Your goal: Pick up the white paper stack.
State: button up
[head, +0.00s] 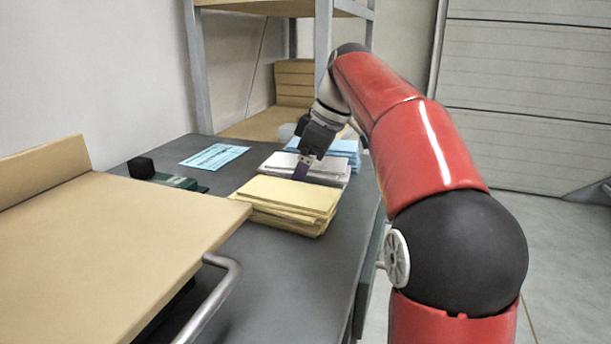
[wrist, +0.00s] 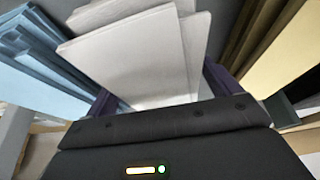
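The white paper stack (head: 330,168) lies on the dark table between the blue and yellow stacks. In the wrist view the white paper stack (wrist: 130,55) fills the middle, its layers slightly fanned. My gripper (head: 301,170) is over the stack, pointing down, with a dark purple finger low against its top in the head view. In the wrist view my gripper (wrist: 160,92) is open, its two purple fingers wide apart on either side of the near part of the white stack. The fingertips are partly hidden, so contact is unclear.
A yellow paper stack (head: 287,202) lies close in front, and a blue stack (head: 338,150) close behind. A single blue sheet (head: 214,156) and a dark green stapler-like thing (head: 165,175) lie to the left. A tan board (head: 110,240) with a metal handle is at the near left.

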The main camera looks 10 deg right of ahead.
jog(key=c, duration=1.2)
jog(key=shift+c, duration=0.6)
jog(key=shift+r, duration=0.15)
